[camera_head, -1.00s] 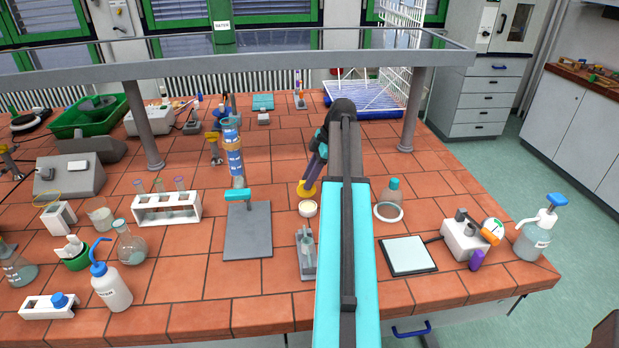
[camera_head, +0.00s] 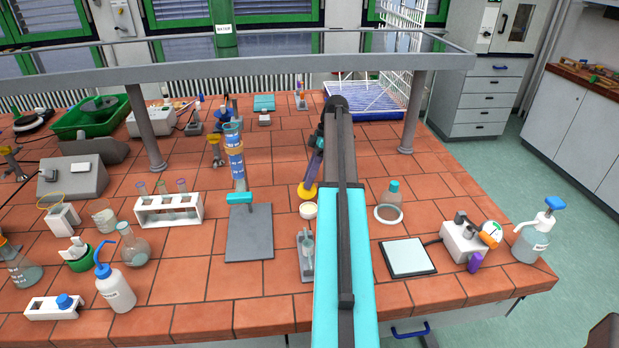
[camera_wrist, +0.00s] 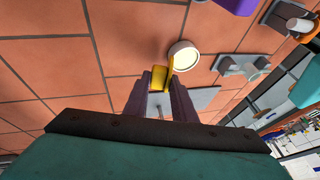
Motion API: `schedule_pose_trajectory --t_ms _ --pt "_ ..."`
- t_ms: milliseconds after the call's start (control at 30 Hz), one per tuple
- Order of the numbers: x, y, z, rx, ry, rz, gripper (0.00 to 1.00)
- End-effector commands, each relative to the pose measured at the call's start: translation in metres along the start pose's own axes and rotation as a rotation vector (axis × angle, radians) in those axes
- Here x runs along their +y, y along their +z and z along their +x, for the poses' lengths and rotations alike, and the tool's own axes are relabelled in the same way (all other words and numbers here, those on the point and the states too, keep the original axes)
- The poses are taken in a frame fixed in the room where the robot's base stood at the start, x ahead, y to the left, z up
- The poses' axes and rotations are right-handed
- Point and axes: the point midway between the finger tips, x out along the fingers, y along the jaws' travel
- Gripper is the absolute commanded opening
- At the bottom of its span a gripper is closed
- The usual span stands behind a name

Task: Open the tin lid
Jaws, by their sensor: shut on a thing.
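The tin (camera_head: 308,211) is a small, round, cream-white container standing on the tiled bench, left of my arm. In the wrist view the tin (camera_wrist: 184,54) shows as a pale disc with a rim, just beyond my fingertips. A yellow round piece, which looks like the tin lid (camera_head: 307,191), is at the tips of my purple fingers. In the wrist view the lid (camera_wrist: 161,78) is seen nearly edge-on between the fingers. My gripper (camera_wrist: 158,92) is shut on it. The lid is close to the tin; I cannot tell whether they touch.
A small grey stand (camera_head: 306,252) is in front of the tin. A grey plate with a tall blue-marked cylinder (camera_head: 235,160) is to the left. A glass bottle (camera_head: 392,192) and a ring (camera_head: 388,214) are right of my arm. A shelf post (camera_head: 411,110) rises behind.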

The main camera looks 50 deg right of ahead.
Motion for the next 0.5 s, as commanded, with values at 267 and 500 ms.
schedule_pose_trajectory --t_ms 267,500 --pt "0.0016 0.0003 0.0012 -0.001 -0.003 0.002 0.01" --pt "0.0013 0.0002 0.0009 -0.001 -0.003 0.002 0.38"
